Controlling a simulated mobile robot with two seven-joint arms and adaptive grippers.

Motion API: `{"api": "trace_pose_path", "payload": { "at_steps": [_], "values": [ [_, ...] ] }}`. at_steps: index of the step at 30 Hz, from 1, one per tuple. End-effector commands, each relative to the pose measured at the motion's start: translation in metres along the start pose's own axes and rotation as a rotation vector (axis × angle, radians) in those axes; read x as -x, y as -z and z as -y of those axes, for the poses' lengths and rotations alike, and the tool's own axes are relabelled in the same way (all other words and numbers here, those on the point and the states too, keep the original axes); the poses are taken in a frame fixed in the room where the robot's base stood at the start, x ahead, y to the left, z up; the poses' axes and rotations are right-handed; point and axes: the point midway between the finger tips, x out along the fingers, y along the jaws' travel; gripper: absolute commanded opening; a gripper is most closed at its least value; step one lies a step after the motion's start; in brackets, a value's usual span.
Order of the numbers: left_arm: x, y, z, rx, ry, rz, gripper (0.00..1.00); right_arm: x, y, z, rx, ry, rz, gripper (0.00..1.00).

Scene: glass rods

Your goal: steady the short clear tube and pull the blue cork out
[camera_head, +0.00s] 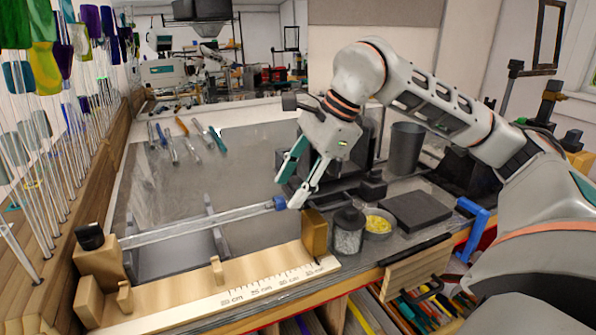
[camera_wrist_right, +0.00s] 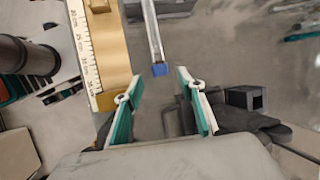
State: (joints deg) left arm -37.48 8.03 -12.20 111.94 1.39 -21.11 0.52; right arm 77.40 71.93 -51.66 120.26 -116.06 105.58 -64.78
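A clear glass tube (camera_head: 190,228) lies across grey supports, with its left end by a wooden block. A blue cork (camera_head: 280,202) sits at its right end. The tube (camera_wrist_right: 152,30) and cork (camera_wrist_right: 159,69) also show in the right wrist view. My right gripper (camera_head: 286,191) is open, its teal and white fingers pointing down at the cork end. In the wrist view the cork lies between the fingertips of this gripper (camera_wrist_right: 160,76), with a gap on both sides. My left gripper is not in view, and nothing grips the tube.
A wooden ruler bench (camera_head: 200,305) runs in front of the tube, with an upright wooden block (camera_head: 315,234) near the cork. A glass jar (camera_head: 348,232) and a bowl of yellow bits (camera_head: 379,222) stand to the right.

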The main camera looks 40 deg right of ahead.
Motion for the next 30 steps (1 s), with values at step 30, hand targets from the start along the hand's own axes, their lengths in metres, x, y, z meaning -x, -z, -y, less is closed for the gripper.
{"api": "trace_pose_path", "payload": {
  "at_steps": [30],
  "values": [
    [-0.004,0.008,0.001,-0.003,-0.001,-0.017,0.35,-0.036,0.0,0.0,0.0,0.0,0.001,0.0]
  ]
}}
